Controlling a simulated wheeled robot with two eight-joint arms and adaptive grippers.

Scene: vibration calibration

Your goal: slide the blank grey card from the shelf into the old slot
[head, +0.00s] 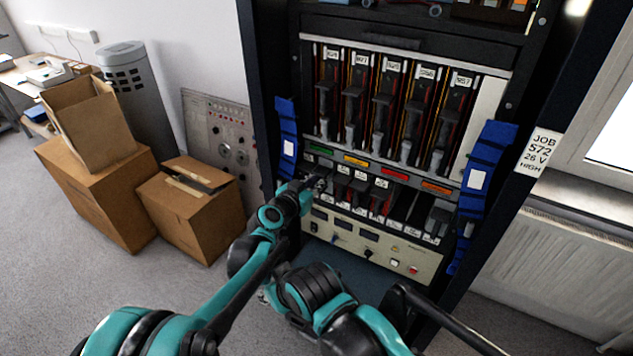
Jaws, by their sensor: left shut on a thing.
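My left gripper (319,183) is at the left end of the rack's lower row of cards, below the green label. It is shut on what looks like a card there, mostly hidden by the gripper, so I cannot tell whether it is the blank grey one. Other lower-row cards (378,200) stand to its right, with a dark gap (408,208) near the right end. A grey-fronted card (438,218) stands right of that gap. I cannot tell which place is the old slot. My right arm is low in front of the rack, and its gripper cannot be made out.
The upper row holds several tall labelled cards (382,95). Blue straps (287,140) hang on both sides of the rack (262,80). A control panel (370,245) lies below the lower row. Cardboard boxes (195,215) stand on the floor at left, and a radiator (560,260) is at right.

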